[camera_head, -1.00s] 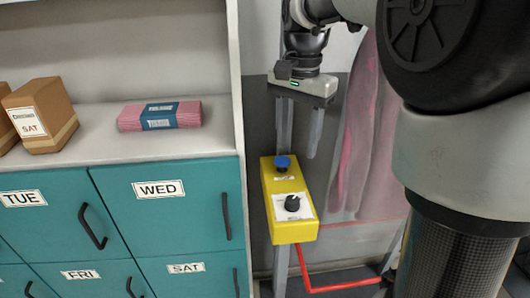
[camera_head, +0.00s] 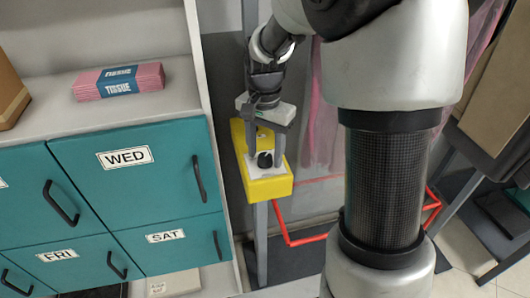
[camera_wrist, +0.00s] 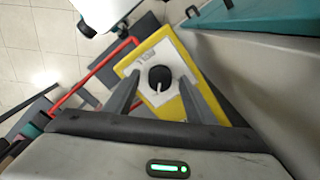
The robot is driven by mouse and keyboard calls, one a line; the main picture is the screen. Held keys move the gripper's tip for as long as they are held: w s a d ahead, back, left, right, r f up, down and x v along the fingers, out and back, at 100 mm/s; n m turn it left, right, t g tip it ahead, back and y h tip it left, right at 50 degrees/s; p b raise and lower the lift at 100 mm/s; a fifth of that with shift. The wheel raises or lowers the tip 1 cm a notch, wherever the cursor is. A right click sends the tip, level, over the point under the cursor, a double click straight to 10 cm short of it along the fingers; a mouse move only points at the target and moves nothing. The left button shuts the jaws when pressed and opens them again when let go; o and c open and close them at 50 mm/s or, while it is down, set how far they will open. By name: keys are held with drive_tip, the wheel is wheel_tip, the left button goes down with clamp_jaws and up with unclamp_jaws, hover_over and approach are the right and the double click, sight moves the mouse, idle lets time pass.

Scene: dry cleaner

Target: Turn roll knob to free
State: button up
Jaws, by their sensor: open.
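The roll knob (camera_head: 265,160) is a round black knob with a pale pointer line, on a white label plate on the front of a yellow control box (camera_head: 262,188). In the wrist view the knob (camera_wrist: 160,77) lies between and beyond the fingertips of my gripper (camera_wrist: 153,84). The fingers are open, one on each side of the knob. I cannot tell whether they touch it. In the head view my gripper (camera_head: 266,145) is in front of the upper part of the box and hides the blue button there.
Teal lockers (camera_head: 130,180) labelled by day stand left of the box, below a shelf with a tissue pack (camera_head: 119,81). A red rail (camera_head: 300,239) runs below the box. Pink cloth hangs behind my arm, and brown garments hang at the right.

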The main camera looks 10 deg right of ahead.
drive_tip(key=shift+f, duration=0.15)
drive_tip(key=shift+c, duration=0.4)
drive_tip(key=c, duration=1)
drive_tip(key=shift+o, duration=0.2)
